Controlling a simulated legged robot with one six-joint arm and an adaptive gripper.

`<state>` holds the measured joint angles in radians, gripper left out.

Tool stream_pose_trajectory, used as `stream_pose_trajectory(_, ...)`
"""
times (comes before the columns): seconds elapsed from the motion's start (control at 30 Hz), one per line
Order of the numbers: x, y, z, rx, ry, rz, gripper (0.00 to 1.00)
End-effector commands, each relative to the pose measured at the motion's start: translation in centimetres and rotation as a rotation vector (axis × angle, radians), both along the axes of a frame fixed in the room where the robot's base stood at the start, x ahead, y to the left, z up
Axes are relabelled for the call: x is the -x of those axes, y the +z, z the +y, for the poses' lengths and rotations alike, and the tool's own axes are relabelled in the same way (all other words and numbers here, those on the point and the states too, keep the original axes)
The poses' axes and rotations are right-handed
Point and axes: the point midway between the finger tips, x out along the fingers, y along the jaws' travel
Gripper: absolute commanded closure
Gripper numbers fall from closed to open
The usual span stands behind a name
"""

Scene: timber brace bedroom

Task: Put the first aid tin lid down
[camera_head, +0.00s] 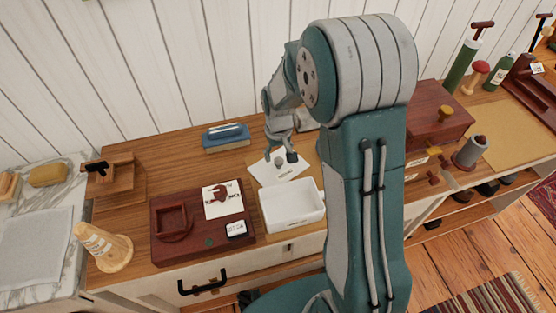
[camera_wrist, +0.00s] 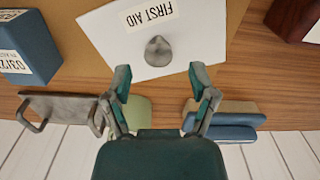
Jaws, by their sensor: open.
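The first aid tin lid (camera_head: 268,175) is a white plate with a grey knob, lying knob up on the counter just behind the open white tin (camera_head: 291,208). In the wrist view the lid (camera_wrist: 105,40) shows a "FIRST AID" label, and its knob (camera_wrist: 158,51) is just beyond my fingertips. My gripper (camera_head: 281,156) is above the back part of the lid. In the wrist view my gripper (camera_wrist: 161,78) is open, with nothing between its fingers. The tin looks empty inside.
A red-brown tray (camera_head: 177,252) with a card stands left of the tin. A blue-topped block (camera_head: 226,137) is behind it, near the wall. A dark red box (camera_head: 438,115) is at right. In the wrist view, a blue labelled box (camera_wrist: 28,50) and metal handle (camera_wrist: 60,108) are at left.

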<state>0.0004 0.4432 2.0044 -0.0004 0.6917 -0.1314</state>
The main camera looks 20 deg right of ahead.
Motion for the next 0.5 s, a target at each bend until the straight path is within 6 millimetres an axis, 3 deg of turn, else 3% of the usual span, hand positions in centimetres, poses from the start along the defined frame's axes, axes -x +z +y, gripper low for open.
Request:
stream_pose_trajectory(0.1,-0.1,2.7,0.0,0.0,0.0,-0.006,0.26)
stream_pose_trajectory(0.3,-0.1,6.3,0.0,-0.001,0.0,-0.004,0.26)
stream_pose_trajectory(0.5,0.0,7.9,0.0,0.0,0.0,0.001,0.26)
